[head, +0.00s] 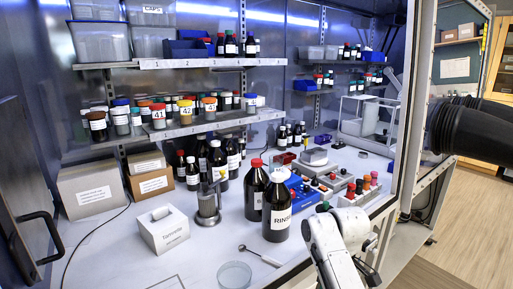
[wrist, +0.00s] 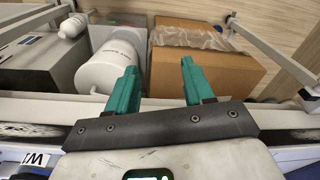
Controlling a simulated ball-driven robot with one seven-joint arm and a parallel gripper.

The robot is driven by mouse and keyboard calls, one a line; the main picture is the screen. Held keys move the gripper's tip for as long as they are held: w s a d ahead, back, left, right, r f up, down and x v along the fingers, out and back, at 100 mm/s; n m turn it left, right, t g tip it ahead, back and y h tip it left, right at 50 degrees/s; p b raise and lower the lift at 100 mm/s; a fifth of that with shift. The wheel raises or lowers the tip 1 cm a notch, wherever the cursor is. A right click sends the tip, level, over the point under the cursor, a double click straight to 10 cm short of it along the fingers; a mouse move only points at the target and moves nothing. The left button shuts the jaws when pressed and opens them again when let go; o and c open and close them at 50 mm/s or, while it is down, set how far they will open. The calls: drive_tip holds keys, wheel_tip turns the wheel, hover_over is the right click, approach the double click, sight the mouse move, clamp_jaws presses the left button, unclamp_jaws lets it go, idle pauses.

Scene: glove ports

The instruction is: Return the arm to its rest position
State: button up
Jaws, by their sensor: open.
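My gripper (wrist: 157,76) shows in the wrist view with two teal fingers spread apart and nothing between them. Past the fingers are a white drum-shaped container (wrist: 110,68) and a brown cardboard box (wrist: 205,55); I see no clear contact with either. In the head view my white arm (head: 338,245) is at the bottom right, by the front edge of the cabinet. I cannot make out the gripper's fingers in that view.
Dark bottles, one labelled RINSE (head: 277,210), stand on the cabinet floor near my arm. A tissue box (head: 163,229), a glass dish (head: 235,275) and a blue rack (head: 303,190) are also there. A black glove sleeve (head: 470,128) sticks out at the right.

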drive_tip(key=s+d+f+m, duration=0.2)
drive_tip(key=s+f+m, duration=0.1)
drive_tip(key=s+f, duration=0.55)
drive_tip(key=s+d+f+m, duration=0.1)
drive_tip(key=s+f+m, duration=0.3)
drive_tip(key=s, duration=0.7)
drive_tip(key=s+d+m, duration=0.2)
drive_tip(key=s+d, duration=0.1)
drive_tip(key=s, duration=0.8)
drive_tip(key=s+d+r+m+h, duration=0.1)
drive_tip(key=s+d+m, duration=0.1)
drive_tip(key=s, duration=0.9)
drive_tip(key=shift+d+t, duration=0.4)
drive_tip(key=shift+d, duration=0.15)
